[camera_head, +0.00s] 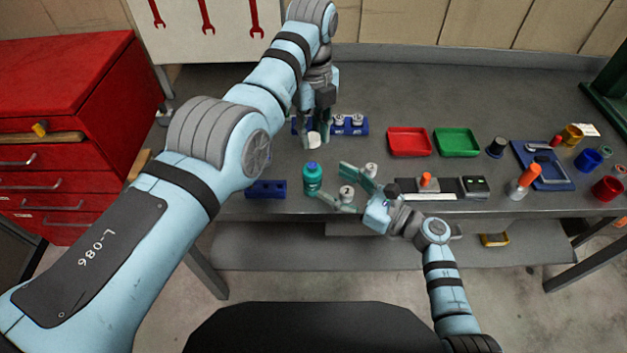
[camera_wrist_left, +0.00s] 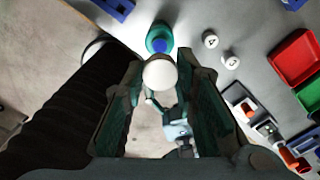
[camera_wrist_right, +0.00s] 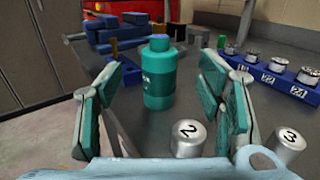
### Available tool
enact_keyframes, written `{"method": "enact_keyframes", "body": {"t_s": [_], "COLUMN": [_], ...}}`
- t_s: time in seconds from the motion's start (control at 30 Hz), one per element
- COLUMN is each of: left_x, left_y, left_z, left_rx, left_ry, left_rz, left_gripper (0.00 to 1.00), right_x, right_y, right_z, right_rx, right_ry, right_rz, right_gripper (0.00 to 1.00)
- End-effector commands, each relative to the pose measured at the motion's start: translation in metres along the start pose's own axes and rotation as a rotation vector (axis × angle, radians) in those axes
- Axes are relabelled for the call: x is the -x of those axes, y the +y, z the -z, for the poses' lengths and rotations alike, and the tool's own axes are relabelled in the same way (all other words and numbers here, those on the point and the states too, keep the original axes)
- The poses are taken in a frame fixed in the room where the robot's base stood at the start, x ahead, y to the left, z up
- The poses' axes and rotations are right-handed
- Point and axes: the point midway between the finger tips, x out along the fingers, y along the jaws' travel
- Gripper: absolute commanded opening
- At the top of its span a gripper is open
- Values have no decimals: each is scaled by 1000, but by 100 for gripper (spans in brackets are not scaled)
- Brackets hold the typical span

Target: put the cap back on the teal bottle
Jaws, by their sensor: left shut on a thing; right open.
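The teal bottle (camera_head: 312,180) stands upright near the front edge of the table, with a blue top showing. It also shows in the left wrist view (camera_wrist_left: 159,38) and in the right wrist view (camera_wrist_right: 159,82). My left gripper (camera_head: 315,137) is shut on the white cap (camera_wrist_left: 159,74), above the table and behind the bottle in the head view. My right gripper (camera_head: 333,184) is open and low, coming from the right.
Numbered metal cylinders (camera_wrist_right: 188,139) stand close to my right gripper. A blue rack (camera_head: 358,126) with metal cylinders is behind, and a blue block (camera_head: 265,189) is left of the bottle. A red tray (camera_head: 408,142) and a green tray (camera_head: 457,142) lie to the right.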

Motion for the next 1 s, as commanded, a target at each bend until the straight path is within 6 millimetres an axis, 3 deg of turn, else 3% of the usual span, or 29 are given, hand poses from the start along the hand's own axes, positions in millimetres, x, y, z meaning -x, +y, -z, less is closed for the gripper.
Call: {"method": "enact_keyframes", "body": {"t_s": [0.3,0.5,0.73,1.0], "left_x": [0,0,0,0], "left_y": [0,0,0,0], "left_z": [0,0,0,0], "left_rx": [0,0,0,0], "left_ry": [0,0,0,0], "left_rz": [0,0,0,0], "left_gripper": [18,18,18,18], "right_x": [-56,-68,-68,-68], "right_y": [0,1,1,0], "right_z": [-1,0,0,0], "right_rx": [-2,0,0,1], "right_ry": [-2,0,0,0], "right_rz": [0,-1,0,0], "right_gripper": [61,61,61,20]}}
